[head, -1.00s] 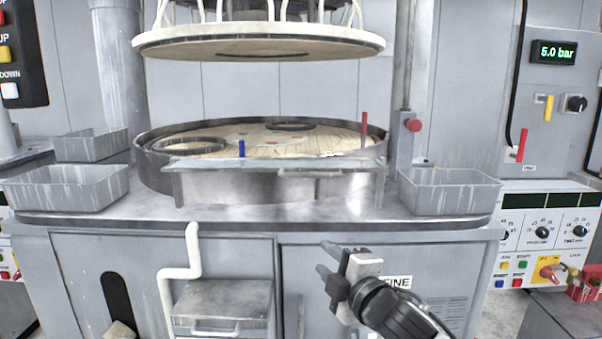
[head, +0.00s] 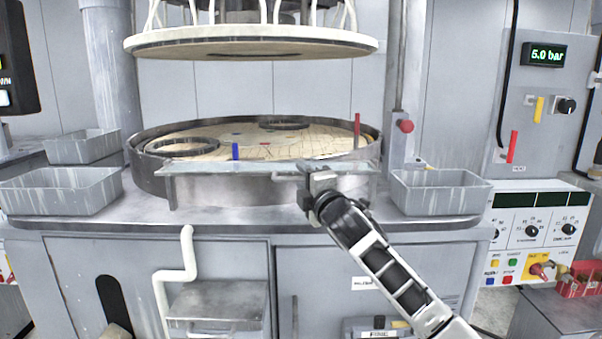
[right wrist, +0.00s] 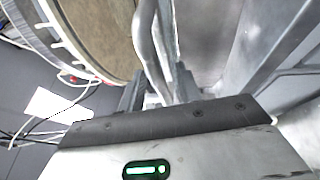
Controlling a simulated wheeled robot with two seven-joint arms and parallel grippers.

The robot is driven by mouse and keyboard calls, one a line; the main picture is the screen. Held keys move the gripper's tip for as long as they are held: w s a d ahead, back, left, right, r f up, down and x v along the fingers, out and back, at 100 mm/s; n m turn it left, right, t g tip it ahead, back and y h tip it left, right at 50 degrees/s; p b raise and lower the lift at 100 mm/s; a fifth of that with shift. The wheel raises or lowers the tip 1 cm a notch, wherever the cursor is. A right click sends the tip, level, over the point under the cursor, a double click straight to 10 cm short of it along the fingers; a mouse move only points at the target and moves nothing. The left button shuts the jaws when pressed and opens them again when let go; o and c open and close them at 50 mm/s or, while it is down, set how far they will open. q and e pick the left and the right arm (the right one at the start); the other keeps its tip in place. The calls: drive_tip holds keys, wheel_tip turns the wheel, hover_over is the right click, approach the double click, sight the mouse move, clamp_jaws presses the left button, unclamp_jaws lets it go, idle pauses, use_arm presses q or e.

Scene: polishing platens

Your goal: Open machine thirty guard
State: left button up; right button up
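The guard (head: 230,189) is a low metal panel with a clear top edge, standing lowered across the front of the round polishing platen (head: 140,172). My right gripper (head: 308,172) is at the guard's front, right of its middle, where the handle bar is. In the right wrist view a pale metal bar (right wrist: 152,55) runs between the two fingers of my right gripper (right wrist: 160,92). The fingers stand apart on either side of the bar, and I see no firm grip. The wrist hides part of the handle in the head view. My left gripper is out of view.
A round upper plate (head: 250,45) hangs above the platen. Grey trays stand at the left (head: 62,192) and right (head: 440,192) of the guard. A red knob (head: 405,126) is on a post at the right. A control panel (head: 535,230) stands farther right.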

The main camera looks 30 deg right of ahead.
drive_tip(key=shift+x, duration=0.95)
